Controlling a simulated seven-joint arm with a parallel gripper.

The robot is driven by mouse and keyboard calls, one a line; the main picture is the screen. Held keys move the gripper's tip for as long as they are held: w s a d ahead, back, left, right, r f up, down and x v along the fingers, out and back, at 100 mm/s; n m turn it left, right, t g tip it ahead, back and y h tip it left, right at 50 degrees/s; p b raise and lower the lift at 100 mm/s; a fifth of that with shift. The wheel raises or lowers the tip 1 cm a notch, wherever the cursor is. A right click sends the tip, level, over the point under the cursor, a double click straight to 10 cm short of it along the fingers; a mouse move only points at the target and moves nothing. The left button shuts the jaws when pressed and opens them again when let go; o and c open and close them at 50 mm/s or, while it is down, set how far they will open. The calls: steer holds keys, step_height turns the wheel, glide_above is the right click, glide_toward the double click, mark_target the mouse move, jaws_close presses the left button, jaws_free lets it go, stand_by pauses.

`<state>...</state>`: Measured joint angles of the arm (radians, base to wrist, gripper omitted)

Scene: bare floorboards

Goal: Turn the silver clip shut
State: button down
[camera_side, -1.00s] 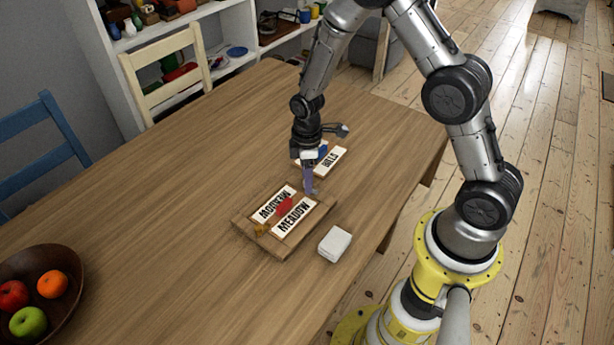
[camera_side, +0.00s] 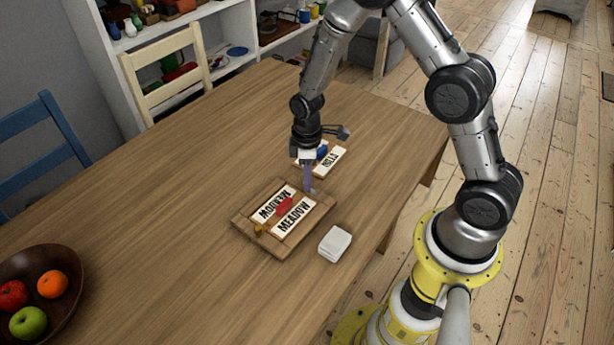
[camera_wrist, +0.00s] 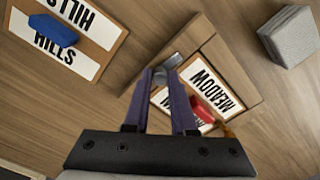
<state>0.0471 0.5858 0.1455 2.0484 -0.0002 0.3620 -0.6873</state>
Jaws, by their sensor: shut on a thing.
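The silver clip (camera_wrist: 173,62) sits at the edge of a wooden board (camera_wrist: 228,62) with two white MEADOW strips. My gripper (camera_wrist: 167,82), with purple fingers, is shut on the silver clip, and the fingers partly hide it. In the side view my gripper (camera_side: 309,187) reaches down to the board's far right corner, where a small bit of the silver clip (camera_side: 315,191) shows. A red clip (camera_side: 285,206) lies across the middle of the MEADOW strips. An amber clip (camera_side: 260,229) is at the board's near left edge.
A second board with HILLS strips (camera_side: 331,161) and a blue clip (camera_wrist: 53,30) lies just behind my gripper. A pale grey block (camera_side: 335,244) stands right of the MEADOW board. A fruit bowl (camera_side: 70,312) is at far left. The table's left middle is clear.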

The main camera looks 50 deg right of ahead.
steer(key=m, duration=1.3)
steer(key=shift+m, duration=1.8)
steer(key=shift+w, duration=0.1)
steer(key=c, duration=0.7)
jaws_free()
steer(key=shift+c, duration=0.2)
step_height(320, 180, up, 14)
